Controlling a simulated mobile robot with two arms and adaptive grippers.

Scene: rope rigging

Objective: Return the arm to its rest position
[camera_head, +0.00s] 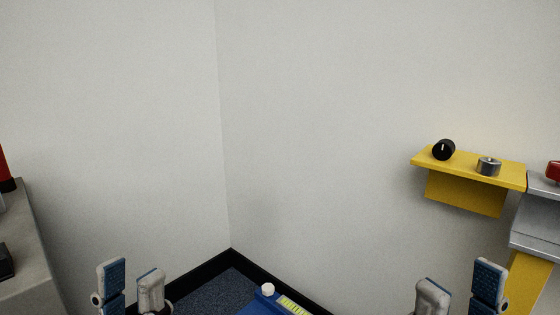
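My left gripper (130,284) shows at the bottom left. Its two fingers, with blue pads, stand apart with nothing seen between them. My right gripper (460,286) shows at the bottom right, also with its fingers apart and nothing seen between them. Both point upward in the picture. The arms behind them are below the frame. No rope is in view.
A yellow shelf (468,167) on the right wall holds a black round part (443,150) and a metal cylinder (488,166). A grey bench (28,245) stands at left. A blue object (266,304) with a white knob is at bottom centre. A grey unit (541,215) is at far right.

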